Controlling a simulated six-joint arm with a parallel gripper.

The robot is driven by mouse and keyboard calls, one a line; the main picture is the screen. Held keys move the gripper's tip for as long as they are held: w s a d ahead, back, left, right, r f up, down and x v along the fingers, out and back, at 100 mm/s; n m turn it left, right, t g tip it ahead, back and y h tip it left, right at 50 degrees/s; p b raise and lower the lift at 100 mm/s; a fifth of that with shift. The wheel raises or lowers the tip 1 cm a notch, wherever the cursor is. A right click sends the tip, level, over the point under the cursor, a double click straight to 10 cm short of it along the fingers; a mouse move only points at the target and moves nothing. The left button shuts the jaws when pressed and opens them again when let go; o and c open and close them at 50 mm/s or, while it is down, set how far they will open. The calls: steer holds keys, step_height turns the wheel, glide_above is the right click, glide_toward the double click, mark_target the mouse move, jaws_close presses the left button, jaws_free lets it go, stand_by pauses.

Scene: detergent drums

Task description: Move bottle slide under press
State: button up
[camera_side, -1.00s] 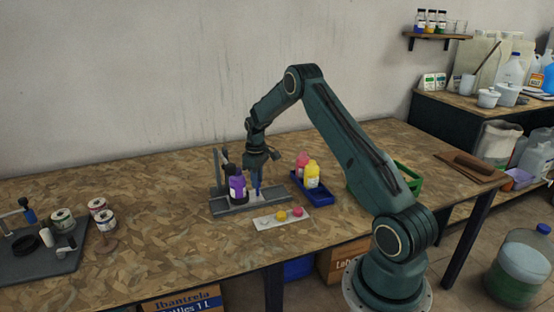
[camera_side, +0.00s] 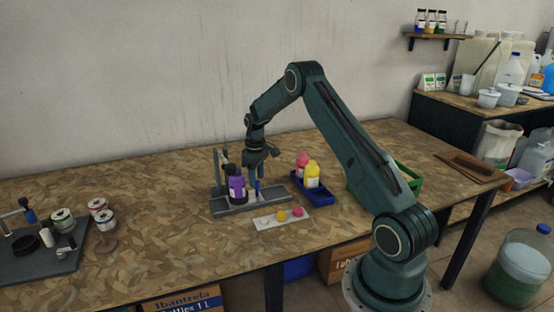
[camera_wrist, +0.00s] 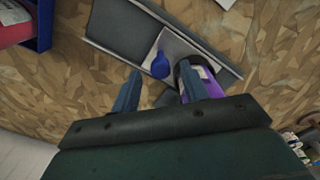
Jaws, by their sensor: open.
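The purple bottle (camera_side: 238,188) with a dark cap stands on the left part of the grey press base (camera_side: 276,197), close to the press column (camera_side: 217,170). In the wrist view the purple bottle (camera_wrist: 207,76) is partly hidden behind my right finger. A blue knob (camera_wrist: 160,66) stands on a light grey plate, the slide (camera_wrist: 176,45), beside the bottle. My gripper (camera_side: 255,194) is open and points down over the base, just right of the bottle. In the wrist view my gripper (camera_wrist: 160,78) has its fingertips on either side of the blue knob, with no clear contact.
A blue tray (camera_side: 318,197) holds a pink and a yellow bottle to the right. A white card (camera_side: 281,219) with a yellow and a pink cap lies in front. A green crate (camera_side: 408,177) is farther right. A dark mat with cans is at the far left.

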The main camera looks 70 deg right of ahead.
step_height(320, 180, up, 13)
steer(key=shift+f, duration=0.15)
stand_by(0.4)
stand_by(0.4)
steer(key=n, duration=1.2)
steer(key=shift+f, duration=0.1)
steer(key=shift+f, duration=0.2)
step_height(320, 180, down, 13)
steer(key=shift+f, duration=0.2)
stand_by(0.4)
steer(key=shift+w, duration=0.1)
jaws_close()
